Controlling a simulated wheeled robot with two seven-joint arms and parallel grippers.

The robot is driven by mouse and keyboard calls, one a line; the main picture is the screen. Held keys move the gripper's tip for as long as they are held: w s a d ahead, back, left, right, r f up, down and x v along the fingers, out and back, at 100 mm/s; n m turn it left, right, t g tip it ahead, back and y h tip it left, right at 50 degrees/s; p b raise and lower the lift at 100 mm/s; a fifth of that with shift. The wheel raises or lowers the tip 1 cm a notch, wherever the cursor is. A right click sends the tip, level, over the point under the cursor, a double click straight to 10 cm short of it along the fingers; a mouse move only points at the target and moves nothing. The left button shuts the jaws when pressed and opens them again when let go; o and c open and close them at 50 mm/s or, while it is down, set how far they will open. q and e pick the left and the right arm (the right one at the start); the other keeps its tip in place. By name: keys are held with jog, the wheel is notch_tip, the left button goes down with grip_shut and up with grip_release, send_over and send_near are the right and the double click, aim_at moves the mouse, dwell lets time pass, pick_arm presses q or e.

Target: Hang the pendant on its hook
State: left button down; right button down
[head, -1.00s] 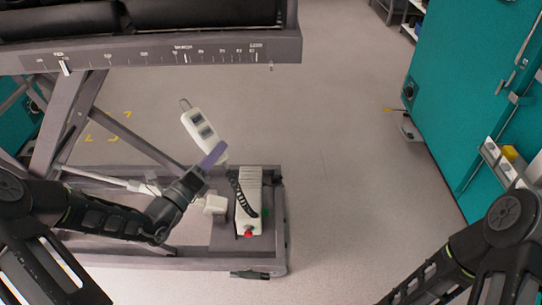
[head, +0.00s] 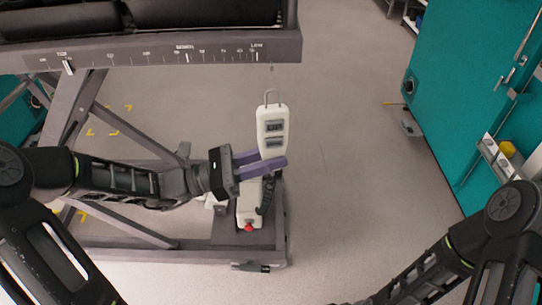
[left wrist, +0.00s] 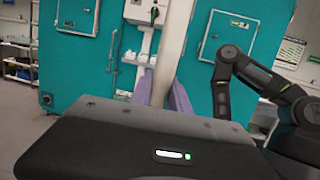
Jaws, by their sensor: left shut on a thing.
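The pendant (head: 272,122) is a white handset with two dark panels and a wire loop at its top. It is upright in the head view, below the right end of the grey scale rail (head: 150,54). My left gripper (head: 272,160) has purple fingers and is shut on the pendant's lower part. In the left wrist view the pendant (left wrist: 173,40) is a pale upright bar between the fingers. A tiny peg (head: 272,69) under the rail's right end may be the hook; its shape is too small to tell. My right gripper is out of view.
A white box with a red button (head: 248,229) stands on the grey base frame (head: 180,245) under the pendant, with a dark coiled cord (head: 266,195). A teal cabinet (head: 455,110) stands at right. The floor between is clear.

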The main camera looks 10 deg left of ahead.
pick_arm(q)
jog(key=shift+w, duration=0.1)
jog(key=w+a+b, duration=0.2)
jog(key=w+b, duration=0.3)
jog(key=w, duration=0.2)
jog(key=shift+w+f, duration=0.25)
jog(key=shift+w, duration=0.05)
jog(key=shift+w, duration=0.1)
dwell(0.6)
jog(key=shift+w+a, duration=0.25)
jog(key=shift+w, duration=0.65)
jog(key=shift+w+a, duration=0.1)
jog(key=shift+w, duration=0.2)
jog(key=shift+w+a, duration=0.2)
jog(key=shift+w, duration=0.6)
jog(key=shift+w+p, duration=0.25)
jog(key=shift+p, duration=0.1)
